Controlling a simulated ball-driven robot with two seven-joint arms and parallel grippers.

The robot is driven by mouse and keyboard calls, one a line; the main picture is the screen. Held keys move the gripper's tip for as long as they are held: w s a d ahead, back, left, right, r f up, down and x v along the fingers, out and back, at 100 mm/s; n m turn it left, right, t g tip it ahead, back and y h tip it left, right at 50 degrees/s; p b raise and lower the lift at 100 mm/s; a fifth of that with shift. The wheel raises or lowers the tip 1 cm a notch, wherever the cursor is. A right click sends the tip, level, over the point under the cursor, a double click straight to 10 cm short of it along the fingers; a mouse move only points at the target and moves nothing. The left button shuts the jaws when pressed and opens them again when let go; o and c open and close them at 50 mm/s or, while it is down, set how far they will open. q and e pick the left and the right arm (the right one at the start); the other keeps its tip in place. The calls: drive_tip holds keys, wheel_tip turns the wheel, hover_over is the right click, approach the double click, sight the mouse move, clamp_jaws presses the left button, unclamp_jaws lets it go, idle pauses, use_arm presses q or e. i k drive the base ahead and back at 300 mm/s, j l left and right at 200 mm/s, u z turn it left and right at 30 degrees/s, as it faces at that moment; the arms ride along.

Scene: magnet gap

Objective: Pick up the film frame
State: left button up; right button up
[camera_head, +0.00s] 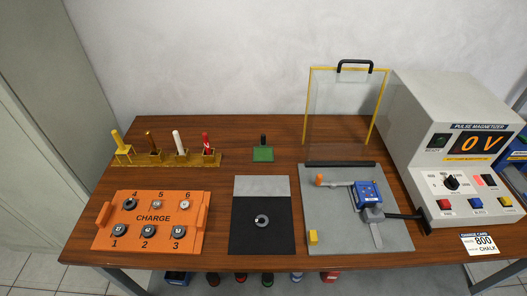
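The film frame appears to be the small green square plate (263,154) with a dark upright handle (263,140). It rests on the wooden table (225,190) behind the black and grey mat. Nothing is touching its handle. Neither of my grippers is in view.
A black and grey mat (248,233) holds a small metal ring (261,220). An orange CHARGE tray (153,205) and a tool rack (150,160) are left. A yellow-edged clear shield (307,100) stands behind a grey plate (335,225) with a blue device (368,193). The magnetizer (425,120) is right.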

sight(262, 154)
drive_tip(key=j+u, duration=0.3)
drive_tip(key=j, duration=0.45)
drive_tip(key=i+j+u, duration=0.1)
drive_tip(key=j+u, duration=0.2)
drive_tip(key=j, duration=0.45)
